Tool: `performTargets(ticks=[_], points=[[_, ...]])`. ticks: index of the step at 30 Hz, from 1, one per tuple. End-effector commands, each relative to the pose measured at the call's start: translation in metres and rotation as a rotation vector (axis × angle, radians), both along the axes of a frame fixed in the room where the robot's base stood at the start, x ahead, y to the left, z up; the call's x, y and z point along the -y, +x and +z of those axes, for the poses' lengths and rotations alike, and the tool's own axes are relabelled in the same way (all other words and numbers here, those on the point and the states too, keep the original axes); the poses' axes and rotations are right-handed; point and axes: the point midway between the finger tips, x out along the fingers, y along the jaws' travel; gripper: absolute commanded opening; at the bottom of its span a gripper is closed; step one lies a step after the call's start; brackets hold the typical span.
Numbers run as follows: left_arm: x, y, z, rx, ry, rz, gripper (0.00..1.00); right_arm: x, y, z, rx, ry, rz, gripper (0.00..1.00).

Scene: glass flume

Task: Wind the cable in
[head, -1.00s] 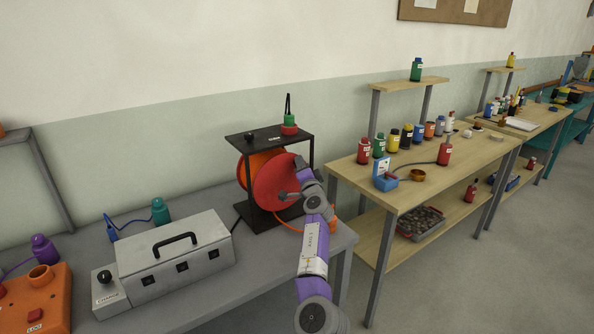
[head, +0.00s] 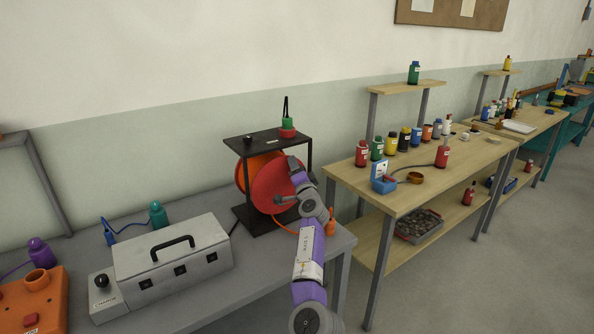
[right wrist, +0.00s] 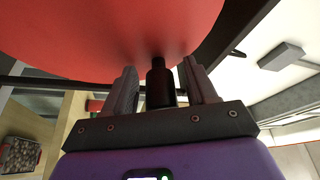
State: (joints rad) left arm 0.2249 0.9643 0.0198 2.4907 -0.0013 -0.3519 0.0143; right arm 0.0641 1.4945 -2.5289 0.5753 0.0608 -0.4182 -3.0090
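The cable reel stands on the grey bench in a black frame (head: 247,143). Its red disc (head: 268,185) faces me, with an orange drum (head: 249,170) behind. An orange cable (head: 285,226) runs from the reel's lower part to the right, partly hidden by my right arm. My right gripper (head: 289,182) is at the red disc. In the right wrist view, a dark crank handle (right wrist: 160,88) stands out from the disc between the two fingers, with a narrow gap visible beside it, so the gripper is open around it. My left gripper is not in view.
A grey case (head: 172,258) with a black handle stands left of the reel. A green-and-red item (head: 287,127) sits on top of the frame. A wooden table (head: 425,180) with bottles is close on the right, beyond a narrow gap.

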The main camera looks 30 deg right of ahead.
Motion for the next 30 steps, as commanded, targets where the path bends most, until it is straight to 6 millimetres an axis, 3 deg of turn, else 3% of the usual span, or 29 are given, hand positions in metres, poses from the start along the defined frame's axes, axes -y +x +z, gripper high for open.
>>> performTargets(ticks=[14, 30], points=[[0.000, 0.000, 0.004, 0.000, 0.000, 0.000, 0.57, 0.001, -0.010, 0.000, 0.003, 0.000, -0.006, 0.57], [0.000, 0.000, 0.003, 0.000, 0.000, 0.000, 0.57, -0.011, -0.054, -0.009, 0.002, -0.001, -0.003, 0.57]])
